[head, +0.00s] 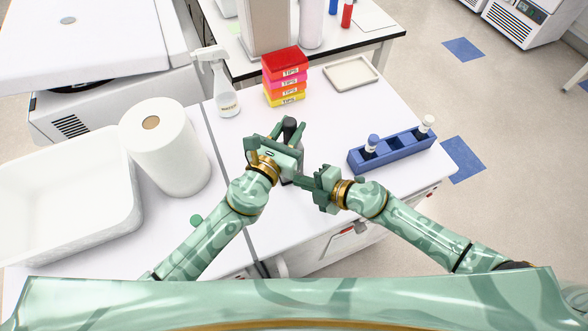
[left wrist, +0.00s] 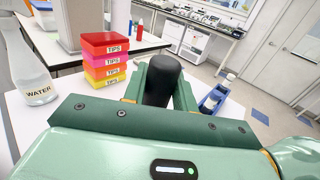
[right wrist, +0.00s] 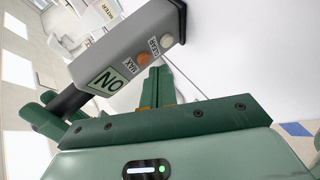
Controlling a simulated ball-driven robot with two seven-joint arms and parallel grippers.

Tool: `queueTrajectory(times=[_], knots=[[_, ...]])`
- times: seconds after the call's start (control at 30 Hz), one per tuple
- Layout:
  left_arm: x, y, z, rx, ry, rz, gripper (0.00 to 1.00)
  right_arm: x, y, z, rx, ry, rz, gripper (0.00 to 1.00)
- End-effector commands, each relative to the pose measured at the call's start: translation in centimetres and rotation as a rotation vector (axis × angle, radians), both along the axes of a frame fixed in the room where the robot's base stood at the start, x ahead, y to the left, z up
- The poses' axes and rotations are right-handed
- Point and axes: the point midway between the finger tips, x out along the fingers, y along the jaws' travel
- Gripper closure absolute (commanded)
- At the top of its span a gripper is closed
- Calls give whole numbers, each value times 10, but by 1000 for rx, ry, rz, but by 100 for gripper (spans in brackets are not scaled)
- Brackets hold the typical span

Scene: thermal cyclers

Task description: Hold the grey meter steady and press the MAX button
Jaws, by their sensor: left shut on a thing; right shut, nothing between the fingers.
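The grey meter (right wrist: 125,55) shows best in the right wrist view, tilted across the picture. It has a small display (right wrist: 107,80), an orange button (right wrist: 143,59) beside the MAX label and a pale button (right wrist: 166,42) beside a second label. My left gripper (head: 286,137) is shut on the meter, whose black rounded end (left wrist: 163,80) stands between its fingers. In the head view the arms hide most of the meter. My right gripper (head: 300,182) is shut and empty. Its fingertips (right wrist: 153,75) are close to the orange button; I cannot tell whether they touch.
A blue rack (head: 390,151) with white-capped and blue-capped tubes stands to the right. Stacked tip boxes (head: 285,76), a WATER spray bottle (head: 226,95) and a shallow tray (head: 350,73) are behind. A paper roll (head: 167,150) and a white bin (head: 65,205) stand left.

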Motion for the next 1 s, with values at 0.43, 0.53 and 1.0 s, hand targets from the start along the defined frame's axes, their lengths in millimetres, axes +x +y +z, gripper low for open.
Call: queueTrajectory(times=[0.43, 0.53, 1.0], knots=[[0, 0, 0, 0, 1, 0, 100, 6, 2, 0, 0, 0, 0, 100], [0, 0, 0, 0, 1, 0, 100, 6, 2, 0, 0, 0, 0, 100], [0, 0, 0, 0, 1, 0, 100, 11, 4, 0, 0, -1, 0, 100]])
